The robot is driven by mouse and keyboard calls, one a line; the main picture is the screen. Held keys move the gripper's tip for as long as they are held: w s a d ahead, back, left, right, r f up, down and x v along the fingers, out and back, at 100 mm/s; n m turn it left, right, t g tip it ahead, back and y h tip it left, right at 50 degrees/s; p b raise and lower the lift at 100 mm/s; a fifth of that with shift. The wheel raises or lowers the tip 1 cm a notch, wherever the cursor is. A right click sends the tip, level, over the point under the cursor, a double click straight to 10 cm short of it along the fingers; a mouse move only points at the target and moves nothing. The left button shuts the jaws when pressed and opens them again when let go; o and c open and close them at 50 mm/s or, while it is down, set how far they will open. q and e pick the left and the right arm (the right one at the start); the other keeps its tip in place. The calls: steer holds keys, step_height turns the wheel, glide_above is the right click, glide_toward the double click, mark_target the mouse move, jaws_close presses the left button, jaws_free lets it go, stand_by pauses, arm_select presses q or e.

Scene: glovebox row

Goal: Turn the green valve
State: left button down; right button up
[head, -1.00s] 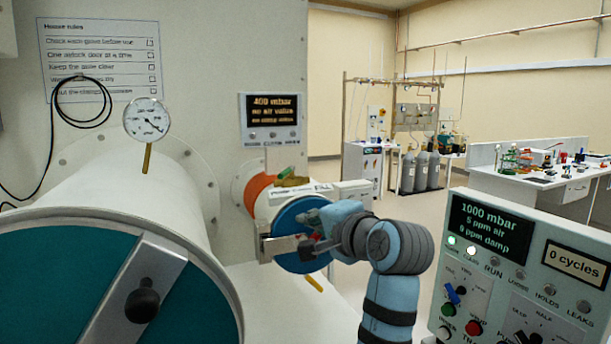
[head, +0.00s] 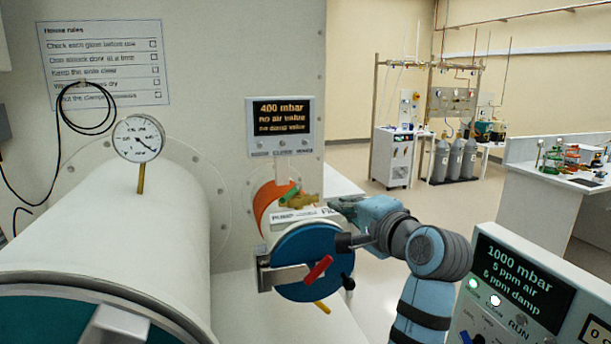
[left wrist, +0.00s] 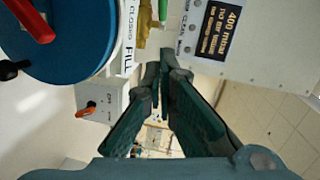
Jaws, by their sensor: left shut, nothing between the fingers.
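The green valve has a green handle (head: 288,196) on a brass body (head: 300,202), on top of the small white airlock with an orange band. The handle also shows in the left wrist view (left wrist: 163,9), at the top edge beside the brass body (left wrist: 146,20) and a label reading CLOSED and FILL. My left gripper (head: 336,205) is to the right of the valve in the head view, apart from it. In the left wrist view its fingers (left wrist: 165,58) are shut and empty, with the valve beyond their tips. My right gripper is out of view.
The airlock's blue door (head: 300,243) carries a red handle (head: 318,269) and a black knob (head: 348,282). A display (head: 280,125) reading 400 mbar is above the valve. The large cylinder (head: 130,225) with a gauge (head: 138,138) is left. A control panel (head: 525,290) stands front right.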

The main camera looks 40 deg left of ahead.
arm_select(q)
steer(key=p, duration=0.6)
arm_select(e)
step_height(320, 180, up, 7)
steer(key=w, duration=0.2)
arm_select(q)
steer(key=b, duration=0.6)
glide_toward(292, 192)
steer(key=w+a, duration=0.1)
steer(key=w+a+f, duration=0.1)
steer(key=w, duration=0.1)
steer(key=w+a+f, duration=0.1)
steer(key=shift+w+a, duration=0.15)
steer(key=shift+w, duration=0.25)
steer(key=shift+s+a, duration=0.25)
steer(key=shift+a, duration=0.25)
steer(key=shift+s+r, duration=0.15)
steer(key=shift+r, duration=0.05)
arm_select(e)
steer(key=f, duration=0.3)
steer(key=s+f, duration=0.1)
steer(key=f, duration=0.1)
